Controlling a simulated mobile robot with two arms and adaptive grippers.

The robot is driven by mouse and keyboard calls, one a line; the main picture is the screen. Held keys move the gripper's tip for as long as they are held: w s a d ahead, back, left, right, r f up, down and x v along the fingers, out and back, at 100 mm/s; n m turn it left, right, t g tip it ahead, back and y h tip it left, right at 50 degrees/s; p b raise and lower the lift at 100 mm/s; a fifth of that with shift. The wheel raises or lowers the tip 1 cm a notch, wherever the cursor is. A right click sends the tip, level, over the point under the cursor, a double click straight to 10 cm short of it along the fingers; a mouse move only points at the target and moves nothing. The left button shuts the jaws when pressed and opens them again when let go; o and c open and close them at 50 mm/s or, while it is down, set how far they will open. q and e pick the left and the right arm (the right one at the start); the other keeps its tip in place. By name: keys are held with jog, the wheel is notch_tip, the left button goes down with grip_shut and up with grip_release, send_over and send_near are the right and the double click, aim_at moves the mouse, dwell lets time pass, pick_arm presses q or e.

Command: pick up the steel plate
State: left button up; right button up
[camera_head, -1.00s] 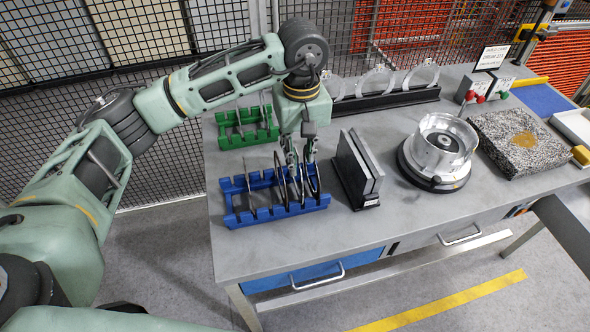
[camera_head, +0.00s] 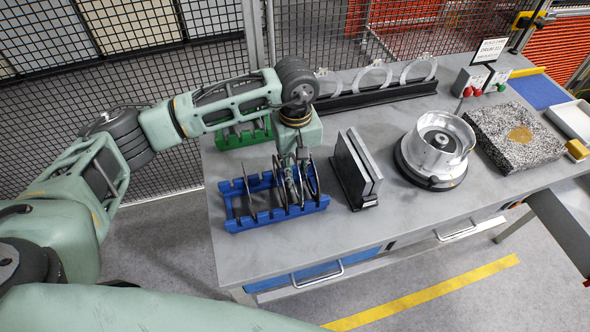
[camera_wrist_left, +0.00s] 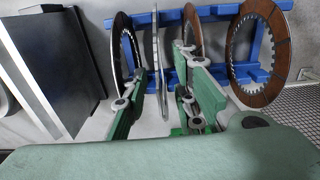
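The blue slotted rack (camera_head: 232,222) stands on the bench and holds several thin discs on edge. My left gripper (camera_head: 295,168) points down into the right part of this rack. In the left wrist view my left gripper (camera_wrist_left: 160,72) is open, with one finger on each side of a thin grey steel plate (camera_wrist_left: 161,40) seen edge-on. I see no clear contact with the plate. A brown-faced toothed disc (camera_wrist_left: 262,45) stands to the right, another brown disc (camera_wrist_left: 191,28) is partly behind the right finger, and one more disc (camera_wrist_left: 122,45) is behind the left finger. My right gripper is out of view.
A dark upright plate stand (camera_head: 356,170) is close right of the rack. Farther right are a round metal drum (camera_head: 438,143) and a speckled stone block (camera_head: 515,135). A green rack (camera_head: 228,139) and a black ring holder (camera_head: 375,99) stand behind. The bench front is clear.

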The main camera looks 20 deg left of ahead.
pick_arm(q)
jog(key=shift+f, duration=0.7)
jog(key=shift+c, duration=0.5)
grip_shut()
